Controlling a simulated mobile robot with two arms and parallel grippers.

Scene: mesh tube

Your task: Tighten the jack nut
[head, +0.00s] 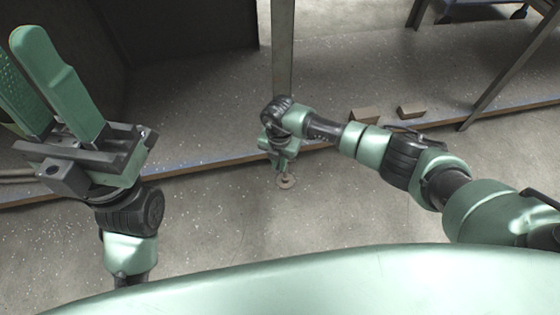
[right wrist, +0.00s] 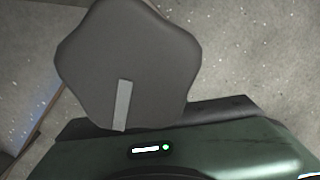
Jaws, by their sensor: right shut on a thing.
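A grey lobed knob, which looks like the jack nut (right wrist: 130,65), fills the upper middle of the right wrist view. It has a light stripe on its face. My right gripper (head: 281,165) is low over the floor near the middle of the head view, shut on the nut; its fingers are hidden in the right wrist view. Below it in the head view is a small round foot (head: 287,182) on the floor. The nut itself is mostly hidden there by the gripper. My left gripper (head: 32,88) is raised at the upper left, open and empty.
A metal post (head: 282,50) stands just behind my right gripper. A low ledge edge (head: 205,165) runs across the floor. Two small brown blocks (head: 411,111) lie to the right on the ledge. A slanted beam (head: 515,75) is at the right. The floor in front is clear.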

